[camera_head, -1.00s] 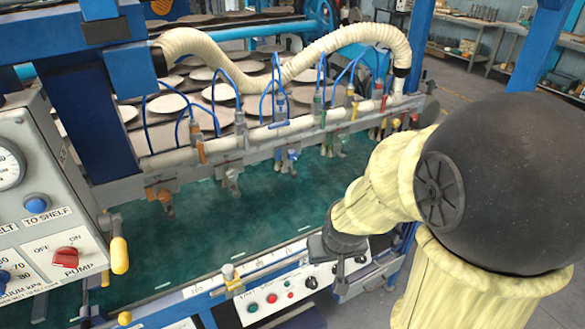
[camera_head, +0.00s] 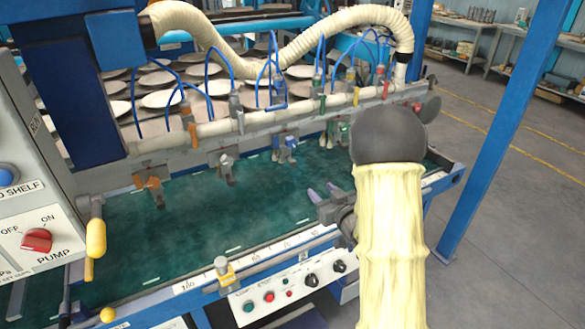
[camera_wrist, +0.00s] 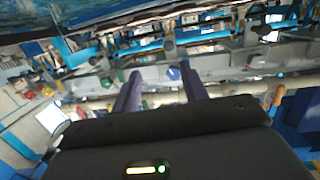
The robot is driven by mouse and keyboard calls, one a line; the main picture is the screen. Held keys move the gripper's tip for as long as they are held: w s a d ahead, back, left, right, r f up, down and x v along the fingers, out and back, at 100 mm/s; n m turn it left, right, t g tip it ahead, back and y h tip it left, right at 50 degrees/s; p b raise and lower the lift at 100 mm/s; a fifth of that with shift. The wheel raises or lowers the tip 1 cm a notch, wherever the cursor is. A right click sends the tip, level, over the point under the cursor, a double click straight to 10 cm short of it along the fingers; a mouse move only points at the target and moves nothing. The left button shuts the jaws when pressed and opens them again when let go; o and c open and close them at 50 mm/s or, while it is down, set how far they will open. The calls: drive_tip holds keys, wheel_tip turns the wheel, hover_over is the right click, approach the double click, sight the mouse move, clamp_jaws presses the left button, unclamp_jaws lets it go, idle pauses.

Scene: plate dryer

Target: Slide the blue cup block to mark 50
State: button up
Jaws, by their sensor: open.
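The blue cup block (camera_head: 286,146) hangs on the grey rail across the far side of the green bed, between a grey cup block (camera_head: 226,163) on its left and a green one (camera_head: 341,130) on its right. My gripper (camera_head: 323,193) is open and empty over the bed's near right side, apart from the blue block and nearer to me. Mark 50 is not legible.
An orange cup block (camera_head: 148,183) hangs at the rail's left. A numbered scale (camera_head: 255,254) runs along the bed's front edge, with a yellow-based knob (camera_head: 225,273) on it. A pump panel (camera_head: 40,235) stands at left. Blue hoses and a blue post (camera_head: 495,130) are nearby.

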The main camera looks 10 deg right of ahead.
sight(294, 164)
drive_tip(key=shift+s+a+f+n+t+y, duration=0.15)
drive_tip(key=shift+t+y, duration=0.15)
drive_tip(key=shift+y, duration=0.2)
drive_tip(key=shift+w+a+f+n+t+y, duration=0.15)
drive_tip(key=shift+t+y, duration=0.15)
drive_tip(key=shift+y, duration=0.2)
drive_tip(key=p+x, duration=0.2)
drive_tip(key=x, duration=1.5)
drive_tip(key=shift+w+d+p, duration=0.1)
drive_tip(key=shift+d+p, duration=0.05)
drive_tip(key=shift+p, duration=0.25)
clamp_jaws()
